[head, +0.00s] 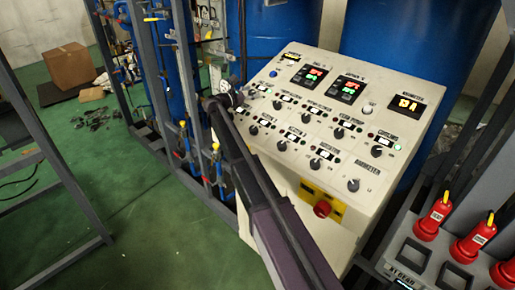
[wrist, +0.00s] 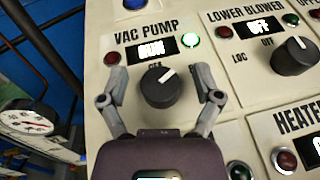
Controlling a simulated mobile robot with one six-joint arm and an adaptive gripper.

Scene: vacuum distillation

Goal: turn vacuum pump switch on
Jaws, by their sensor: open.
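The vacuum pump switch (wrist: 159,88) is a round black knob under the "VAC PUMP" label in the wrist view. Its white pointer line is turned to the upper right. The small display (wrist: 152,49) above it appears to read "RUN". The green lamp (wrist: 190,40) to its right looks lit, and the red lamp (wrist: 112,58) to its left looks dim. My gripper (wrist: 160,75) is open, with one finger on each side of the knob; I cannot tell whether they touch it. In the head view my gripper (head: 224,96) is at the panel's upper left edge and hides the knob.
The sloped white control panel (head: 385,167) carries several other knobs, including the lower blower knob (wrist: 294,56) close to the right. A red emergency button (head: 322,209) sits on the front. A pressure gauge (wrist: 25,122) is at the left. Blue tanks (head: 395,45) stand behind.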

